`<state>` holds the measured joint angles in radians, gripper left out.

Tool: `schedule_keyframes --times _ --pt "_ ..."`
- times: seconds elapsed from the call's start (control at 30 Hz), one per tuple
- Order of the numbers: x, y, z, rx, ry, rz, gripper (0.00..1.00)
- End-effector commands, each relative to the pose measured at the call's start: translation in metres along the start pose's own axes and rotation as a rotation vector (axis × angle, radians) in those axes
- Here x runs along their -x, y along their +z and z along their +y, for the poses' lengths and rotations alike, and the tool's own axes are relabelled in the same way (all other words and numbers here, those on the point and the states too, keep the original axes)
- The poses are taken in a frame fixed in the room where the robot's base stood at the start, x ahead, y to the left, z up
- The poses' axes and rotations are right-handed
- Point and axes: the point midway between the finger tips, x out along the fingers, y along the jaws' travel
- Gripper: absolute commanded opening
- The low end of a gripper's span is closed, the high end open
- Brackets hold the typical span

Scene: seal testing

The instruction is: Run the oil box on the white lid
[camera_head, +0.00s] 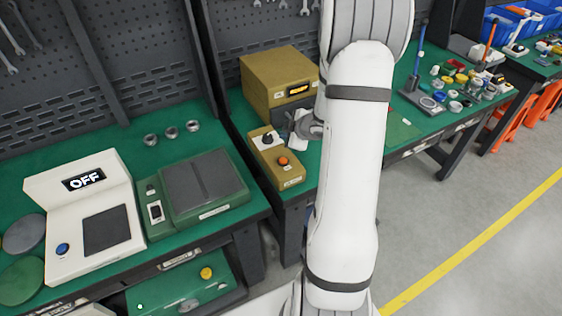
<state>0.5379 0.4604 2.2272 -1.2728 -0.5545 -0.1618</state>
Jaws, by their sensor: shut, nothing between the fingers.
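An ochre box (277,78) with a small lit display stands at the back of the middle bench, and I take it to be the oil box. In front of it is a low ochre control unit (277,158) with a black knob and an orange button. My gripper (297,128), partly hidden behind my white arm, is shut and empty close above the control unit's right side, near the knob. I cannot tell if it touches. No white lid shows clearly at the ochre box; small white round pieces (455,106) lie among coloured ones on the right.
A white device (85,215) reading OFF and a green device (200,192) stand on the left bench. Several metal rings (172,132) lie behind them. A dark stand (422,98) is on the right. My arm hides part of the middle bench.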

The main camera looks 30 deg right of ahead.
Motion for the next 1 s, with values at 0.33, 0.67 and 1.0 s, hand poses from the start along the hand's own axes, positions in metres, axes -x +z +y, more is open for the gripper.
schedule_keyframes --times 0.33,0.67,1.0 --pt "-0.025 0.019 -0.018 -0.001 0.0 -0.001 0.0" --pt "-0.055 0.041 -0.04 -0.001 0.0 -0.001 0.0" --pt "-0.06 0.045 -0.044 -0.002 0.0 -0.002 0.0"
